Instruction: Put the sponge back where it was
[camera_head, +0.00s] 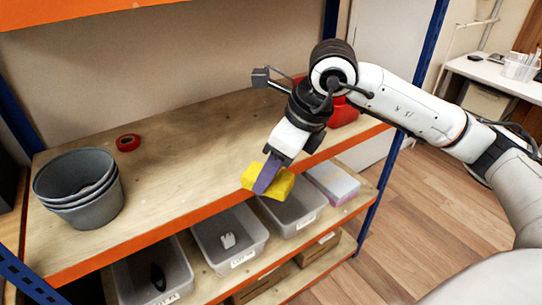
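A yellow sponge (282,187) shows at the front edge of the upper wooden shelf, right of the middle of the picture. My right gripper (267,178) comes from above, with a purple-grey finger lying across the sponge's near side. It appears shut on the sponge; the far finger is hidden. The sponge overlaps the orange shelf edge in the picture, and I cannot tell whether it touches the board. My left gripper is not in view.
Stacked grey buckets (88,208) stand at the shelf's left, with a red tape ring (127,142) behind. A red bin (343,113) is partly hidden behind my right arm. Clear bins (244,258) sit on the lower shelf. The upper shelf's middle is clear.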

